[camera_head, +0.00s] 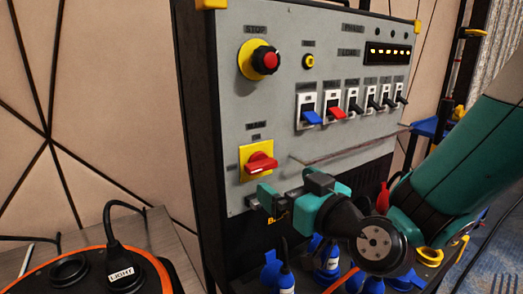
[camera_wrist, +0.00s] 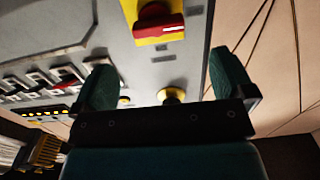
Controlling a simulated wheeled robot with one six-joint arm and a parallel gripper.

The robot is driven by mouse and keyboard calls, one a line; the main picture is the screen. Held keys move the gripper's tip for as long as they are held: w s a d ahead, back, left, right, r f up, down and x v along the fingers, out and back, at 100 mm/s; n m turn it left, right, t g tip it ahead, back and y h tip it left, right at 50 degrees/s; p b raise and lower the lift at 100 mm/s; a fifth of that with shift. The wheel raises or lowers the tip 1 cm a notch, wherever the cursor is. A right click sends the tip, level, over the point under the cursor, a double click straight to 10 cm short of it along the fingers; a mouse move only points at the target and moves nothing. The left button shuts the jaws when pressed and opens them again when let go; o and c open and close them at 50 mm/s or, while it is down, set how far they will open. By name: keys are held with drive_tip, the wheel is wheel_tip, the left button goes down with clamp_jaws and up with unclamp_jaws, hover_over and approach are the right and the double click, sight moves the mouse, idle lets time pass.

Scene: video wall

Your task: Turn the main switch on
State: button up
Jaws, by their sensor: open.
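The main switch is a red rotary knob (camera_head: 260,163) on a yellow plate, low on the left of the grey panel. Its handle lies roughly level in the head view. The knob also shows at the top of the wrist view (camera_wrist: 155,18), partly cut off, with a white mark on its handle. My gripper (camera_head: 268,202) is in front of the panel's lower edge, just below the knob in the head view. In the wrist view its two green fingers (camera_wrist: 165,78) are spread with nothing between them. The knob is beyond the fingers, apart from them.
Above the knob is a red and yellow stop button (camera_head: 265,60). A row of toggle switches (camera_head: 350,103) and a lit indicator strip (camera_head: 388,52) are to the right. A thin rail (camera_head: 345,150) juts from the panel. Blue plugs (camera_head: 327,258) hang below; an orange-rimmed cable reel (camera_head: 100,262) stands lower left.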

sight(265, 166)
drive_tip(key=p+x, duration=0.2)
drive_tip(key=p, duration=0.1)
drive_tip(key=p+x, duration=0.5)
drive_tip(key=x, duration=0.1)
drive_tip(key=shift+d+r+p, duration=0.1)
drive_tip(key=shift+r+p, duration=0.3)
drive_tip(key=shift+w+a+f+p, duration=0.2)
drive_tip(key=shift+w+a+p, duration=0.35)
drive_tip(key=shift+p, duration=0.4)
drive_tip(key=shift+w+f, duration=0.15)
drive_tip(key=shift+w, duration=0.05)
drive_tip(key=c, duration=0.9)
